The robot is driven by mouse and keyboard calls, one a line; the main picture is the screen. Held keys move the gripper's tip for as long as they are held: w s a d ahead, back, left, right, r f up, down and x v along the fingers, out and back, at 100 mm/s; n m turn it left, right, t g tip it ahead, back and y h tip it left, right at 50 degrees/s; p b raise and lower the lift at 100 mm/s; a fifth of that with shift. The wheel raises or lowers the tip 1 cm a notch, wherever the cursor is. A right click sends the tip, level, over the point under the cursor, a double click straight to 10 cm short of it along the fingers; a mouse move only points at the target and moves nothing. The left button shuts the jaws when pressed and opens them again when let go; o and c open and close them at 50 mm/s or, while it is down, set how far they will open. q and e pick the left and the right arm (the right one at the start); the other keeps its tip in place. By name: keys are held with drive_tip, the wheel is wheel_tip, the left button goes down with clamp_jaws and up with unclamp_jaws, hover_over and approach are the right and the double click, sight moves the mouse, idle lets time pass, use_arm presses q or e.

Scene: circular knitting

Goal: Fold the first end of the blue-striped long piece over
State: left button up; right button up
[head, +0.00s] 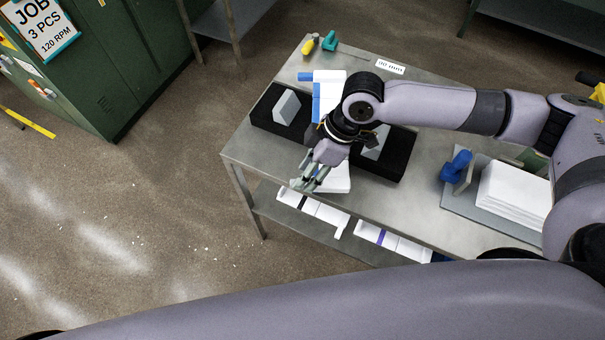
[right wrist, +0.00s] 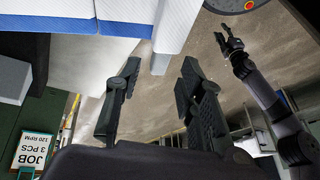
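The blue-striped long piece (head: 323,92) is white with blue bands and lies across the table, running under my right arm. Its near end (head: 337,182) shows beside my right gripper, and the middle is hidden by the wrist. My right gripper (head: 309,182) is at that near end, by the table's front edge. In the right wrist view its fingers (right wrist: 160,82) stand apart, with the white and blue piece (right wrist: 176,28) just beyond the tips; I cannot tell whether they touch. My left gripper (right wrist: 231,42) shows small in the right wrist view, away from the piece; its opening is unclear.
A black pad (head: 262,112) with grey blocks (head: 287,107) lies on the table (head: 235,148). A white stack (head: 515,192) and a blue tool (head: 456,166) are at the right. Teal and yellow items (head: 330,40) stand at the far corner. Striped pieces (head: 313,208) lie on the lower shelf.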

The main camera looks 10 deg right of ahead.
drive_tip(key=shift+x, duration=1)
drive_tip(key=shift+a+f, duration=0.15)
drive_tip(key=shift+f, duration=0.15)
use_arm(q)
drive_tip(key=shift+s+a, duration=0.1)
drive_tip(key=shift+s, duration=0.9)
use_arm(e)
drive_tip(key=shift+c, duration=0.3)
use_arm(q)
drive_tip(key=shift+w, duration=0.2)
use_arm(e)
clamp_jaws()
